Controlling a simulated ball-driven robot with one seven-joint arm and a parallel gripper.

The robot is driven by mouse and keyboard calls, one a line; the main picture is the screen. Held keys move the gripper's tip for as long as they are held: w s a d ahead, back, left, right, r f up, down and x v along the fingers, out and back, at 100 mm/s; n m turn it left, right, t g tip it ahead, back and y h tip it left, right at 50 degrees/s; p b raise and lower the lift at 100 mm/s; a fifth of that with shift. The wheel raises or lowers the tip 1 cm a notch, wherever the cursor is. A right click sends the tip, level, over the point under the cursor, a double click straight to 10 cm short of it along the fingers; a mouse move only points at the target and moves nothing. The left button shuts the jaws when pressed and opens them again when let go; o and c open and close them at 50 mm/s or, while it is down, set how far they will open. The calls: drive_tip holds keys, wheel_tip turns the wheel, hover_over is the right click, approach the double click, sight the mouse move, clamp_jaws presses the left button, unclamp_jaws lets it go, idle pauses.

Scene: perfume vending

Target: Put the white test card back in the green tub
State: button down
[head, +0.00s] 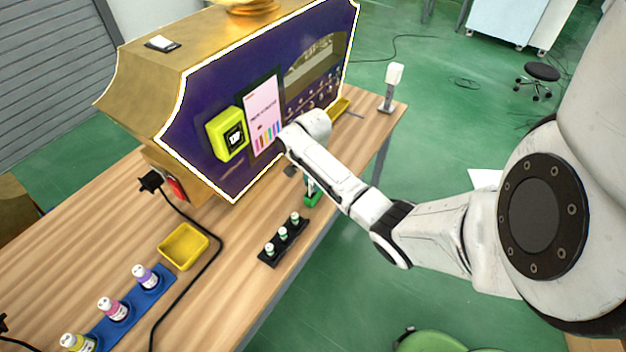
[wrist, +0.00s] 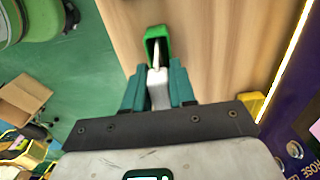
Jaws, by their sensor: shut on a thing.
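The green tub (head: 312,192) stands on the wooden table in front of the purple vending machine, partly hidden by my arm. In the wrist view the green tub (wrist: 150,33) lies just beyond my fingertips. My gripper (wrist: 158,75) has its teal fingers shut on the white test card (wrist: 158,90). The card's thin far end reaches over or into the tub's opening; I cannot tell how deep it is. In the head view the card is not clearly visible, and my gripper (head: 291,171) is mostly hidden behind my wrist.
The vending machine (head: 200,135) stands close behind my gripper. A black rack (head: 283,243) with small bottles is nearby. A yellow tray (head: 183,246), a blue rack (head: 125,312) with bottles and a black cable are at lower left. The table edge runs close to the tub.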

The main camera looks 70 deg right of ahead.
drive_tip(key=shift+f, duration=0.2)
drive_tip(key=c, duration=0.8)
unclamp_jaws()
drive_tip(key=shift+c, duration=0.2)
drive_tip(key=shift+o, duration=0.3)
drive_tip(key=o, duration=0.6)
drive_tip(key=shift+r+p, duration=1.1)
drive_tip(key=shift+p, duration=0.05)
drive_tip(key=shift+r+p, duration=1.35)
drive_tip(key=shift+p, duration=0.05)
drive_tip(key=shift+r, duration=2.6)
